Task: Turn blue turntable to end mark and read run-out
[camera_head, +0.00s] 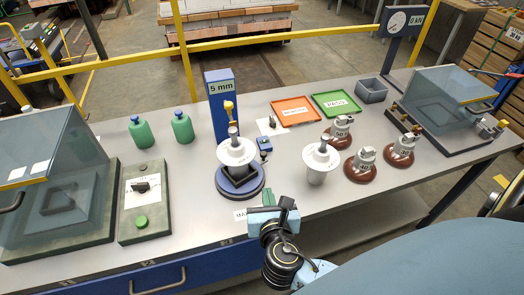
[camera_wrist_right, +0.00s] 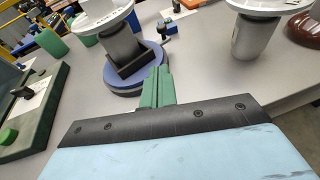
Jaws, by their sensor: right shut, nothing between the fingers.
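The blue turntable (camera_head: 252,190) stands mid-table, with a dark square holder and a grey-and-white insulator (camera_head: 237,152) upright on it. In the right wrist view the turntable's blue rim (camera_wrist_right: 151,58) lies just beyond my fingers. My right gripper (camera_head: 268,194) is at the turntable's front right edge. Its green fingers (camera_wrist_right: 157,87) are shut and empty; I cannot tell whether they touch the rim. A blue post marked "5 mm" (camera_head: 221,88) stands behind the turntable. A small blue device (camera_head: 265,144) sits at its back right. The end mark cannot be made out. My left gripper is not in view.
Another white-topped insulator (camera_head: 321,162) stands right of the turntable, with several brown insulators (camera_head: 360,168) beyond. Green bottles (camera_head: 182,127) and a green control box (camera_head: 145,205) are left. Orange (camera_head: 296,111) and green trays (camera_head: 335,104) lie behind. A round dial (camera_head: 396,22) stands back right.

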